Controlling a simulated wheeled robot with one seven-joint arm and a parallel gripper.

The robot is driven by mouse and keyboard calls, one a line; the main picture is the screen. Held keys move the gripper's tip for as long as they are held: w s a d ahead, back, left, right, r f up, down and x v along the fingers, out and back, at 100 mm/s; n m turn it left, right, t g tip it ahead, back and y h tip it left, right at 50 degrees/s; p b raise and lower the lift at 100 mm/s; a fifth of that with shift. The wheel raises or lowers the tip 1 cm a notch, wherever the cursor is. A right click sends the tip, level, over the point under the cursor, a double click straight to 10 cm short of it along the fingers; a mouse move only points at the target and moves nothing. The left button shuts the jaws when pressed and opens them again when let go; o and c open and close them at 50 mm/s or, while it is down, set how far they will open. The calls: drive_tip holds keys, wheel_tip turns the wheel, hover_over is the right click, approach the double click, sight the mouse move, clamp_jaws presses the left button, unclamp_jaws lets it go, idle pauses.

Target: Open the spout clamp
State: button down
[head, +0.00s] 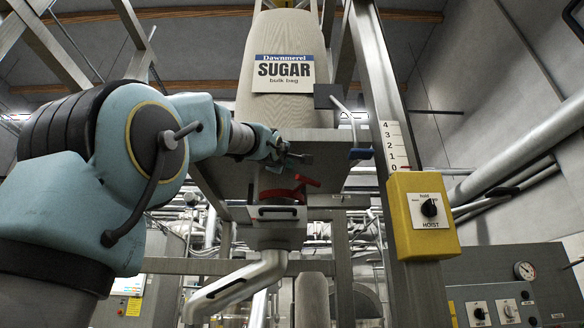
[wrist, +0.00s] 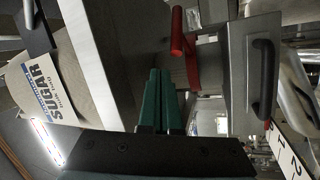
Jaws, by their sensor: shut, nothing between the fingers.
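The red spout clamp (head: 280,193) sits under the steel frame plate, around the spout below the sugar bulk bag (head: 285,105). Its short red handle points to the right in the head view. In the wrist view the clamp (wrist: 192,62) is just right of my fingers, with its red handle (wrist: 178,32) near the top. My gripper (head: 306,158) is in front of the steel plate, a little above the clamp and apart from it. In the wrist view its green fingers (wrist: 160,72) are together with nothing between them.
A steel box with a black handle (head: 277,212) is under the clamp. The yellow hoist box (head: 422,214) is on the right post. The steel plate (wrist: 102,55) is close beside my fingers.

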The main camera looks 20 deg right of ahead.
drive_tip(key=s+b, duration=0.2)
drive_tip(key=b, duration=0.1)
drive_tip(key=shift+s+d+f, duration=0.2)
drive_tip(key=shift+f, duration=0.2)
idle(0.4)
